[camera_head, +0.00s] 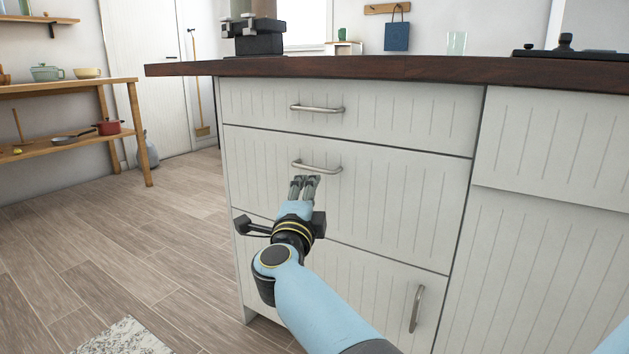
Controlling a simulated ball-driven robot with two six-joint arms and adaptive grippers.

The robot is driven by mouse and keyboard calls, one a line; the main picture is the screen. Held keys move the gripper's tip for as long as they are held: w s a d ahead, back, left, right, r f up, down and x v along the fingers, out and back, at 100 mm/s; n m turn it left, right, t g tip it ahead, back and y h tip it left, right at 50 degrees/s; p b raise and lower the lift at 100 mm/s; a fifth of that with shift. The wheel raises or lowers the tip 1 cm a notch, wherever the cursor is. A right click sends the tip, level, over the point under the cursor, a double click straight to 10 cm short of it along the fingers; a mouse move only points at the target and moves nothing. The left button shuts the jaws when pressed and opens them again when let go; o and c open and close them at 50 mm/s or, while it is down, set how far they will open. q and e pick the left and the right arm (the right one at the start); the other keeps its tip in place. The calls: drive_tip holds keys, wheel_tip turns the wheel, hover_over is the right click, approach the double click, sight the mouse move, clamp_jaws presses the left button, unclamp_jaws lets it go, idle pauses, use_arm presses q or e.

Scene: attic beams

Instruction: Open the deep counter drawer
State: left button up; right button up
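The white counter has a shallow top drawer (400,112) and a deeper drawer (400,195) under it, both flush with the front. The deeper drawer has a horizontal metal handle (317,168) near its upper edge.
Below is another front (365,295) with a vertical handle (416,308). The dark wooden countertop (400,69) overhangs the drawers. A wooden shelf (70,87) with pots stands at the left.

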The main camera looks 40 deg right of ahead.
sight(315, 169)
use_arm(q)
drive_tip(key=shift+w+d+r+t+b, duration=0.3)
drive_tip(key=shift+w+r+b, duration=0.25)
drive_tip(key=shift+r, duration=0.15)
drive_tip(key=shift+w+d+r+t+b, duration=0.25)
drive_tip(key=shift+w+r+b, duration=0.2)
drive_tip(key=shift+r, duration=0.25)
use_arm(e)
drive_tip(key=shift+x, duration=4.45)
drive_tip(key=shift+f, duration=0.1)
clamp_jaws()
